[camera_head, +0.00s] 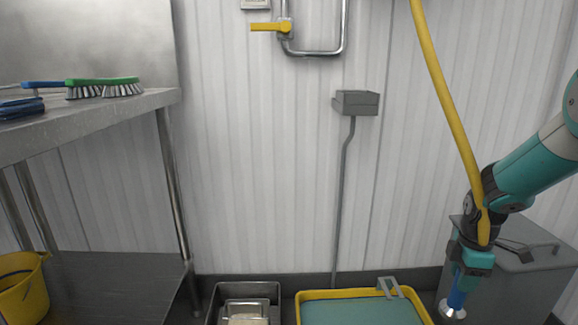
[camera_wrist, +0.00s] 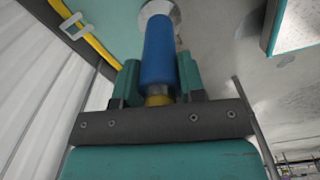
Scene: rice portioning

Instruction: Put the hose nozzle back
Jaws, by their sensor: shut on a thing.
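The hose nozzle has a blue grip (camera_head: 457,298) and a pale metal head that points down. My gripper (camera_head: 464,278) is shut on it at the right of the head view. In the wrist view the blue nozzle (camera_wrist: 159,52) sits between the two teal fingers of my gripper (camera_wrist: 160,82), with a yellow collar near the palm. The yellow hose (camera_head: 448,95) comes down from above to my wrist. A grey box-like fitting (camera_head: 356,103) is on the wall, left of and above my gripper; I cannot tell if it is the nozzle's holder.
A yellow-rimmed tub (camera_head: 322,294) of teal liquid, with a grey clip (camera_head: 389,287) on its rim, stands left of my gripper. A grey lidded bin (camera_head: 535,285) is close behind it. A metal tray (camera_head: 216,301) and a steel table (camera_head: 95,112) with brushes are farther left.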

